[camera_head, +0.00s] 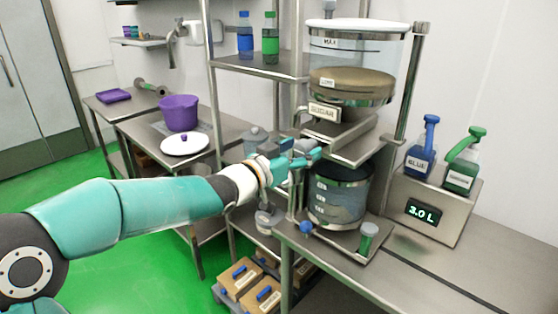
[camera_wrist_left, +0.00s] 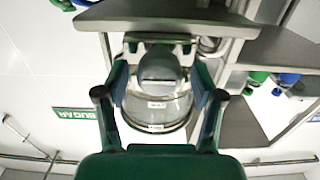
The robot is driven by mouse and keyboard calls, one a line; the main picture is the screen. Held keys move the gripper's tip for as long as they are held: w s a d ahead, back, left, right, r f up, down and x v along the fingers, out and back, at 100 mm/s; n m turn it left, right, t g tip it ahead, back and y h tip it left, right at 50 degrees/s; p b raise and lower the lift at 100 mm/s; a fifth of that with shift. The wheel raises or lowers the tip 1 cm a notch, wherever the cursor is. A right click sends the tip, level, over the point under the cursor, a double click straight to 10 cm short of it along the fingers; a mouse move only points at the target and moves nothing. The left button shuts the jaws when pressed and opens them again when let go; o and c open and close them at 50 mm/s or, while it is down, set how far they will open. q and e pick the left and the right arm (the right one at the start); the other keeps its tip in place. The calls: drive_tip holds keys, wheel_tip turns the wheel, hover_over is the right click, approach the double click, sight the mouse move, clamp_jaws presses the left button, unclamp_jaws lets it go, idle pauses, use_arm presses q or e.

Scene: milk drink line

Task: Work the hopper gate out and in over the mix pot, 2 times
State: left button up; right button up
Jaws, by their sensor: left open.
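The clear hopper (camera_head: 352,60) with a beige load stands on a steel shelf (camera_head: 362,150) at the right. The mix pot (camera_head: 338,200), dark-rimmed and see-through with small labels, stands below that shelf on the bench. My left gripper (camera_head: 305,157) is at the shelf's front left, above and left of the pot. In the left wrist view its two fingers (camera_wrist_left: 163,95) are spread wide. A grey rounded part (camera_wrist_left: 158,68) shows between them, in front of a clear labelled vessel; I cannot tell whether they touch it. The gate is not clearly made out in the head view.
A scale box (camera_head: 425,212) reading 3.0 L carries blue and green pump bottles at the right. Rack posts stand close to my left arm. Crates lie low under the bench.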

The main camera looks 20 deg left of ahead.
use_arm(q)
drive_tip(key=v, duration=1)
drive_tip(key=shift+s, duration=0.25)
drive_tip(key=shift+o, duration=0.3)
drive_tip(key=shift+a+r, duration=0.1)
drive_tip(key=v, duration=0.5)
drive_tip(key=p+x, duration=0.1)
drive_tip(key=x, duration=1)
drive_tip(key=p+x, duration=0.1)
drive_tip(key=x, duration=0.4)
drive_tip(key=shift+w+f+p, duration=0.25)
drive_tip(key=shift+f+p, duration=0.05)
drive_tip(key=shift+p, duration=0.05)
drive_tip(key=shift+c, duration=0.4)
clamp_jaws()
